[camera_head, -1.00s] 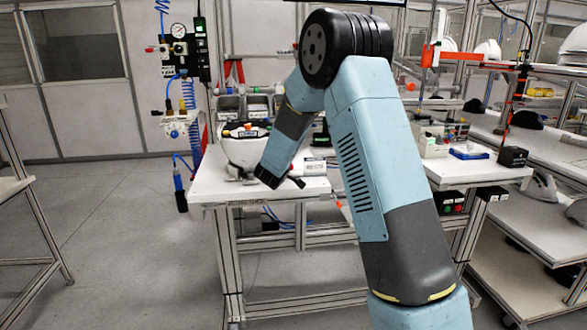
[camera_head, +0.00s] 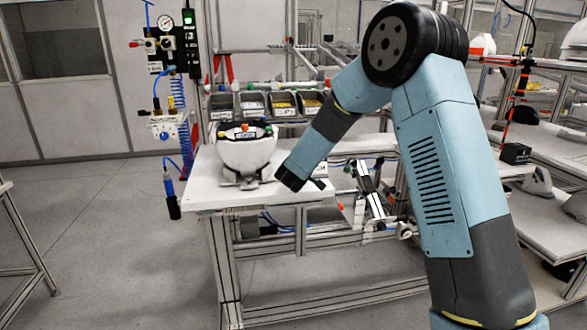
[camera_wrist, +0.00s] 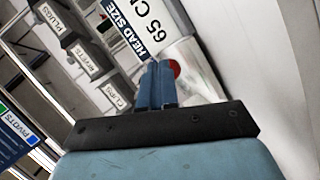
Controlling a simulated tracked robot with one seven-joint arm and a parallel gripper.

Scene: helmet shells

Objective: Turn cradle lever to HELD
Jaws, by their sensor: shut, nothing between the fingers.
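A white helmet shell (camera_head: 246,152) with a dark band on top sits on a grey cradle (camera_head: 243,182) at the left of the white table. My gripper (camera_wrist: 155,85) is shut and empty. In the head view, my wrist's dark end is just right of the cradle, low over the table, apart from the shell.
Several labelled parts bins (camera_head: 253,105) line the table's back. An air-supply panel (camera_head: 170,45) with a blue coiled hose stands at the left. The white table (camera_head: 225,194) is bare around the cradle. Shelving with helmets stands at the right.

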